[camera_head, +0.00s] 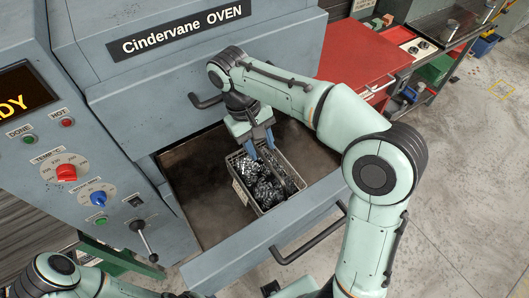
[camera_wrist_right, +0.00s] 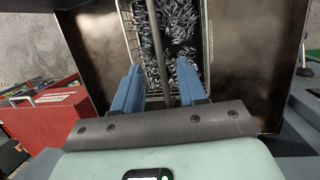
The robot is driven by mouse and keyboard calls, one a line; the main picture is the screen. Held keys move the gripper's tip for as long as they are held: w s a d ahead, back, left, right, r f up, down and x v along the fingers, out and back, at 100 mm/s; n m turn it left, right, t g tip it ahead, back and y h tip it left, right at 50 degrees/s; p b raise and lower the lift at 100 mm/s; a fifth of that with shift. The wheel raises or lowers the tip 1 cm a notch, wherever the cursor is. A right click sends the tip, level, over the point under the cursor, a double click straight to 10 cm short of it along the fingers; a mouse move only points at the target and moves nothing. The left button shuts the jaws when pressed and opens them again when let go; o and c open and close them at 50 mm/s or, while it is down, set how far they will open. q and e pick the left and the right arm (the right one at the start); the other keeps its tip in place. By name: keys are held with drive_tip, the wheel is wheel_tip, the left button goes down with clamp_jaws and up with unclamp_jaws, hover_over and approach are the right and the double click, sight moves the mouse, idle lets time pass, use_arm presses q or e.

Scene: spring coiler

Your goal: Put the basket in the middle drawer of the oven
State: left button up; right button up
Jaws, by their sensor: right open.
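The grey oven (camera_head: 190,50) has a drawer (camera_head: 262,240) pulled out below its upper closed front. The wire basket (camera_head: 241,192), full of dark shiny metal pieces, stands on the drawer floor near its right side. My right gripper (camera_head: 260,146) is open, pointing down at the basket's back end. In the right wrist view, the basket (camera_wrist_right: 133,45) lies beyond the two blue fingers (camera_wrist_right: 160,85). A thin bar (camera_wrist_right: 157,45) runs between the fingers; I cannot tell whether they touch it. My left arm shows at the lower left; its gripper is out of view.
A control panel (camera_head: 85,170) with knobs and a lever flanks the drawer on the left. The drawer's bar handle (camera_head: 312,240) sticks out at the front. A red cabinet (camera_head: 350,55) stands behind at right. The floor (camera_head: 460,190) at right is clear.

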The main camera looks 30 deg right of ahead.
use_arm(q)
drive_tip(key=shift+w+r+p, duration=0.75)
drive_tip(key=shift+w+r, duration=0.35)
drive_tip(key=shift+r, duration=0.15)
use_arm(e)
drive_tip(key=d+v, duration=0.1)
drive_tip(key=v, duration=0.5)
drive_tip(key=shift+a+r, duration=0.2)
drive_tip(key=shift+a, duration=0.3)
use_arm(q)
drive_tip(key=shift+s, duration=0.1)
use_arm(e)
drive_tip(key=shift+w, duration=0.1)
